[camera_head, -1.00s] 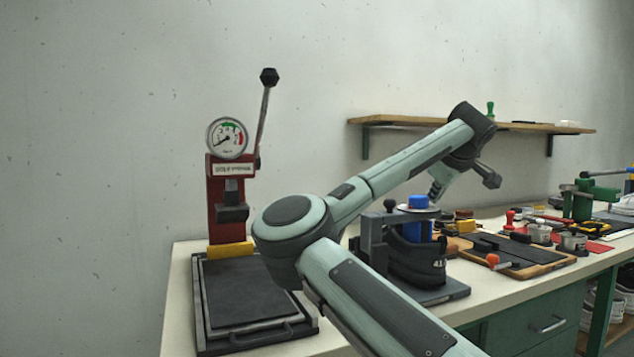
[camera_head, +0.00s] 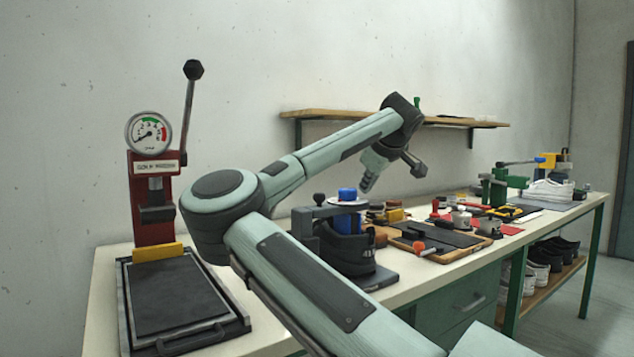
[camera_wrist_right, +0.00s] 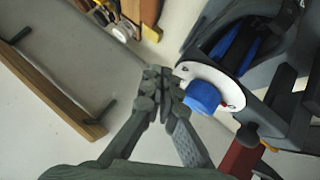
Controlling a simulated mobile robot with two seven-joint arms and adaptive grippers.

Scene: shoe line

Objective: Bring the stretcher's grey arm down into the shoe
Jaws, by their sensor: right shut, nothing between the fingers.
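The stretcher stands on the bench with its grey arm (camera_head: 335,210) roughly level over a dark shoe (camera_head: 345,252). A blue cap (camera_head: 347,194) sits on a white disc (camera_head: 362,202) at the arm's end; blue parts show below the disc, partly hidden in the shoe opening. My right gripper (camera_head: 366,187) points down just right of the blue cap. In the right wrist view, its fingers (camera_wrist_right: 160,95) are shut and empty, close beside the white disc (camera_wrist_right: 232,85) and blue cap (camera_wrist_right: 202,97). Contact cannot be told. My left gripper is out of view.
A red press (camera_head: 152,205) with a gauge and a raised lever stands at the left behind a black pad (camera_head: 175,295). Right of the stretcher are a tool board (camera_head: 440,247), small pots and tools, and a green clamp (camera_head: 500,188). A wooden shelf (camera_head: 400,117) hangs behind my arm.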

